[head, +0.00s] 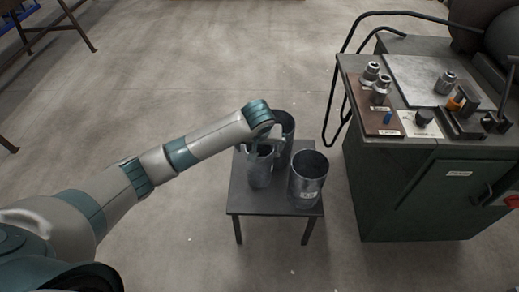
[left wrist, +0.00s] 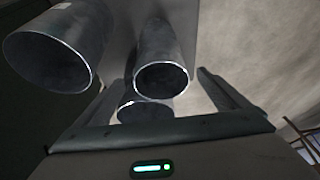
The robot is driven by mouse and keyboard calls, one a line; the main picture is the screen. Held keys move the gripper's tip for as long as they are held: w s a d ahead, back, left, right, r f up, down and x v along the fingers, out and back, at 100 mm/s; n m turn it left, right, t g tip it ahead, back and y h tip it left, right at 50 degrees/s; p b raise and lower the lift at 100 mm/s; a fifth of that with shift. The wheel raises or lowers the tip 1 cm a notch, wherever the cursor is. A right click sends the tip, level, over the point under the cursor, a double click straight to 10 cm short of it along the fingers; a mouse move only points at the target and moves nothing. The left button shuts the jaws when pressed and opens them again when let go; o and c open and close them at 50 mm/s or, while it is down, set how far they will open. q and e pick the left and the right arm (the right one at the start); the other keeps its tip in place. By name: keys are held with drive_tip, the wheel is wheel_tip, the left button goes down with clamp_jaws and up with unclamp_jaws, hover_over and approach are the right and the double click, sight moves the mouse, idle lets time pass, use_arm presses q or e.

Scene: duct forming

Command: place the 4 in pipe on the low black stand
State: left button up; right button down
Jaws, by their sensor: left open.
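The low black stand (head: 262,204) holds three upright grey metal pipes. A wide pipe (head: 307,182) with a small white label stands at the front right; the label is too small to read. A narrower pipe (head: 259,170) stands at the left, and another pipe (head: 286,128) is behind, partly hidden by my gripper. I cannot tell by marking which is the 4 in pipe. My left gripper (head: 263,146) is open over the left and rear pipes. In the left wrist view, two pipe mouths (left wrist: 163,77) (left wrist: 145,110) lie between the spread fingers, and the wide pipe (left wrist: 60,50) is outside them.
A green machine cabinet (head: 420,195) stands close to the right of the stand, with metal fittings (head: 378,88) on its top and a bent black rail (head: 347,60) at its side. The floor left of the stand is clear.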

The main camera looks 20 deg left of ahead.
use_arm(q)
drive_tip(key=v, duration=0.2)
drive_tip(key=shift+s+r, duration=0.15)
drive_tip(key=shift+r, duration=0.2)
drive_tip(key=shift+d, duration=0.1)
idle(0.3)
drive_tip(key=shift+s+d+f, duration=0.1)
drive_tip(key=shift+s+f, duration=0.05)
drive_tip(key=shift+f, duration=0.05)
drive_tip(key=s+d+f+m+h, duration=0.2)
drive_tip(key=s+d+f, duration=0.25)
drive_tip(key=s, duration=0.45)
drive_tip(key=s+d+f+m+h, duration=0.1)
drive_tip(key=s+d+f+m, duration=0.15)
drive_tip(key=s+f, duration=0.5)
drive_tip(key=s+a, duration=0.3)
drive_tip(key=s, duration=0.7)
drive_tip(key=s+a+f, duration=0.1)
drive_tip(key=s+a, duration=0.3)
drive_tip(key=s, duration=0.7)
drive_tip(key=shift+a+f+m+y, duration=0.2)
drive_tip(key=shift+a+m+y, duration=0.05)
drive_tip(key=shift+m+y, duration=0.2)
